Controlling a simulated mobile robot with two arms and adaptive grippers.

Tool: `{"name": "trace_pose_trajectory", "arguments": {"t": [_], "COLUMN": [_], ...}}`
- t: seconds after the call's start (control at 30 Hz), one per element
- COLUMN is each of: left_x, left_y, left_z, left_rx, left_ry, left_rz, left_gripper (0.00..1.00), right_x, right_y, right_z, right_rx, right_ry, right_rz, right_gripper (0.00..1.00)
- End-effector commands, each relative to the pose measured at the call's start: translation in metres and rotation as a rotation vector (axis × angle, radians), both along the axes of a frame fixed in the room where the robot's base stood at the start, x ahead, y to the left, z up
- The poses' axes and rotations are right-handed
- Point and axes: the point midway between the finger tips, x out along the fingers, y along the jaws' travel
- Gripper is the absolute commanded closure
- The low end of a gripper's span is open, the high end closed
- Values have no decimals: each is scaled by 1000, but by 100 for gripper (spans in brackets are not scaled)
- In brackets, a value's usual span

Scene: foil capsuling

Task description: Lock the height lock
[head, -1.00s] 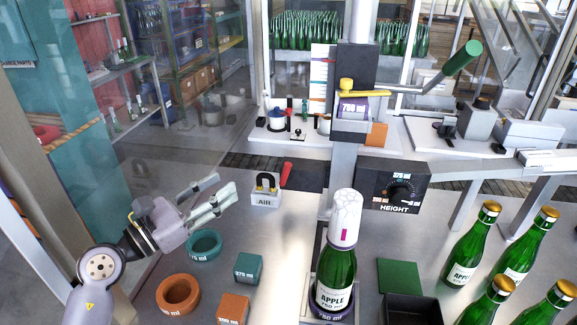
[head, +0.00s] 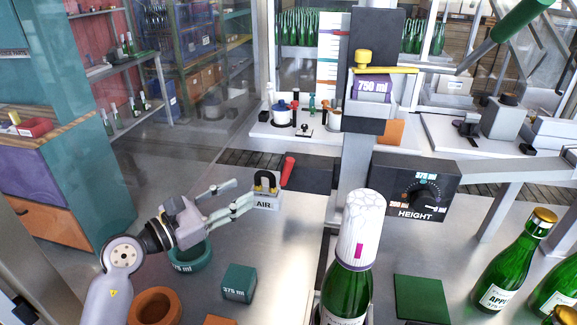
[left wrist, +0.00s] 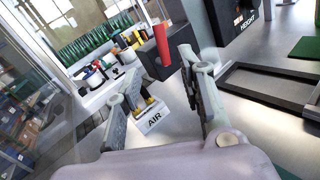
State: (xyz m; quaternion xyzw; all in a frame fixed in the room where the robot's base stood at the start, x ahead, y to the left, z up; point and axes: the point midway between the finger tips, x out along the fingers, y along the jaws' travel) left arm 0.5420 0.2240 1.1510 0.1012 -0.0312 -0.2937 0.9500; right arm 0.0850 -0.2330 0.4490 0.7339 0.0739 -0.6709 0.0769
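The black height box (head: 414,187) has a round dial marked HEIGHT; it also shows at the top of the left wrist view (left wrist: 236,14). Above it, a carriage (head: 372,88) with a purple "750 ml" block sits on the upright column. A yellow knob (head: 362,60) and yellow bar are on the carriage. I cannot tell for sure which part is the height lock. My left gripper (head: 243,193) is open and empty, its fingertips just left of the AIR box (head: 266,203). In the left wrist view, the AIR box (left wrist: 153,118) lies between the spread fingers (left wrist: 160,65).
A red handle (head: 288,170) stands by the AIR box. A green bottle (head: 347,285) with a white capsule stands under the carriage. A green ring (head: 190,257) and a green block (head: 239,282) are near my left arm. More bottles (head: 514,262) stand at right.

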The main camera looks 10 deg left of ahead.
Motion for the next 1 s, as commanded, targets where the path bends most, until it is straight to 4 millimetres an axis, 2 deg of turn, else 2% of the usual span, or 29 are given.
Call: {"name": "trace_pose_trajectory", "arguments": {"t": [0.03,0.2,0.6,0.8,1.0], "left_x": [8,39,106,122,125], "left_y": [-7,-28,-74,-84,-87], "left_z": [6,6,4,2,1], "left_rx": [-4,-6,-3,-2,0], "left_ry": [-1,0,0,0,0], "left_rz": [-3,-2,-2,-1,-1], "left_gripper": [64,64,64,64,64], "right_x": [0,-1,0,1,1], "right_y": [0,0,-3,-3,-3], "right_z": [8,21,43,47,47], "right_rx": [0,0,-4,-4,-4], "right_ry": [0,1,-1,-2,-3], "right_rz": [0,1,3,3,3], "right_gripper": [60,60,60,60,60]}}
